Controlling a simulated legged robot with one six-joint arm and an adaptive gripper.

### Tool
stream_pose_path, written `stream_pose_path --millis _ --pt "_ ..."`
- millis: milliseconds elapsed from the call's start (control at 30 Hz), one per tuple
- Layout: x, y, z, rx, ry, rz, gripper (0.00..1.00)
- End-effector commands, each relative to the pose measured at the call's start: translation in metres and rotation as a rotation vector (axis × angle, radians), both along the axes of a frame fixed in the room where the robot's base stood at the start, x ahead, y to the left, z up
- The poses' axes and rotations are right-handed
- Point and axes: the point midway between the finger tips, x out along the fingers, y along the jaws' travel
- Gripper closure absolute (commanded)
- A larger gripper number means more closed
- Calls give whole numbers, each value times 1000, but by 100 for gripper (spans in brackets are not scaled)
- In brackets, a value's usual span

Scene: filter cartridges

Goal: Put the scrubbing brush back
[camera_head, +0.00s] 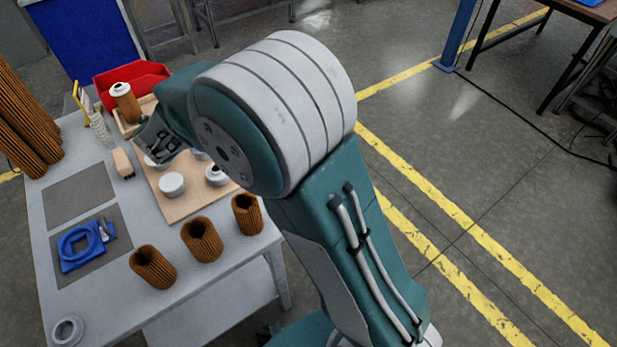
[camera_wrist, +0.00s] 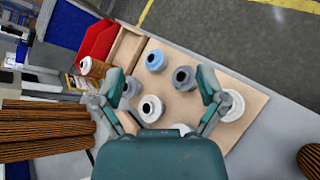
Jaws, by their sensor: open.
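A small beige block with a dark underside, which looks like the scrubbing brush (camera_head: 122,162), lies on the grey table just left of the wooden board. Round caps on the board show between and beyond the fingers. My arm hides part of the board in the head view.
The wooden board (camera_head: 184,207) carries several round caps. Brown pleated cartridges (camera_head: 202,240) stand along the table's front right. Behind are a red bin (camera_head: 133,82) and a wooden tray (camera_wrist: 127,47). A blue ring tool (camera_head: 80,246) lies on a dark mat; another mat (camera_head: 79,194) is bare.

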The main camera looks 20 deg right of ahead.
Motion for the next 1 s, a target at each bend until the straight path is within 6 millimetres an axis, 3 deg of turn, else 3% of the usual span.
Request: stream_pose_path --millis 33,200,400,500,633,800,1000 --pt "-12 -26 18 76 -8 -92 9" --pt "-62 -98 53 339 -23 -394 9" --pt "-136 -158 75 662 -45 -725 9" --pt "-176 -176 79 829 -54 -879 9" --pt "-227 -189 82 1054 -67 -1066 9" --pt "-288 -189 79 1356 -71 -1283 9" --pt "-335 -175 75 1648 -55 -1454 9"
